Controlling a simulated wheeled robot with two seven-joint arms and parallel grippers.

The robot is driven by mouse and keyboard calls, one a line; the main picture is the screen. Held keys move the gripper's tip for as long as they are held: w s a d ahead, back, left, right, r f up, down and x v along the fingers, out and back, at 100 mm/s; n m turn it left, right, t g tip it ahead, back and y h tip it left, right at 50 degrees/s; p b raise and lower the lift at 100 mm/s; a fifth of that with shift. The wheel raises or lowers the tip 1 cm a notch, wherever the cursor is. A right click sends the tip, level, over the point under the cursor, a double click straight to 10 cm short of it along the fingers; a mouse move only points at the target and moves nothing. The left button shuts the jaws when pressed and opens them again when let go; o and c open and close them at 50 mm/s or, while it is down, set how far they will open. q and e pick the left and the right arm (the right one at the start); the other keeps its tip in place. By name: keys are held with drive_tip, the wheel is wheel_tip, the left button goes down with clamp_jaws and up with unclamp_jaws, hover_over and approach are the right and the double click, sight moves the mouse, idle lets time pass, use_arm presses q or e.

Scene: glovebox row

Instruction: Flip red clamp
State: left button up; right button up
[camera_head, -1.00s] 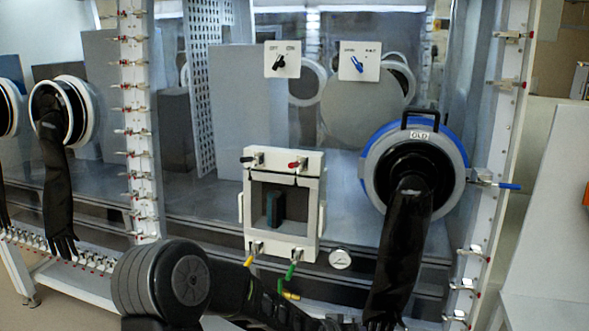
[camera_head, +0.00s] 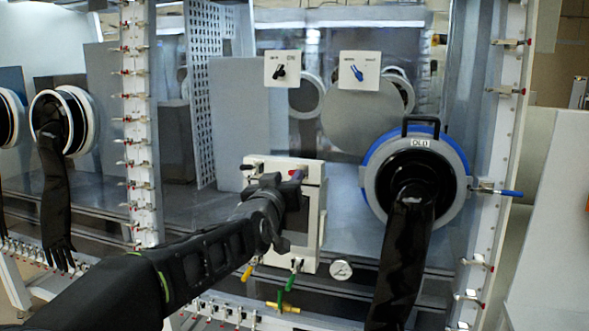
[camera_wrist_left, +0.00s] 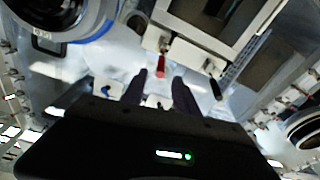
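The red clamp (camera_head: 297,175) is on the top right of a small white framed door (camera_head: 311,228) on the glovebox front. In the left wrist view the red clamp (camera_wrist_left: 161,67) shows between the spread fingertips, with gaps on both sides. My left gripper (camera_head: 293,184) is at the clamp, in front of the door's upper right. In the wrist view my left gripper (camera_wrist_left: 159,78) is open and empty. A black clamp (camera_wrist_left: 214,86) is to the right in that view. My arm hides much of the door and its window. My right gripper is not in view.
Green (camera_head: 290,280) and yellow (camera_head: 249,270) clamps hang below the door. A round blue-rimmed port (camera_head: 455,165) with a black glove is to the right. Two switch plates (camera_head: 282,68) (camera_head: 359,70) are above. A gauge (camera_head: 340,270) is at lower right.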

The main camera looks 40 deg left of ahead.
use_arm(q)
drive_tip(key=p+x, duration=0.3)
drive_tip(key=x, duration=0.3)
drive_tip(key=shift+w+a, duration=0.15)
drive_tip(key=shift+w, duration=0.2)
drive_tip(key=shift+w+a, duration=0.1)
drive_tip(key=shift+w, duration=0.2)
drive_tip(key=shift+c, duration=0.2)
clamp_jaws()
idle(0.6)
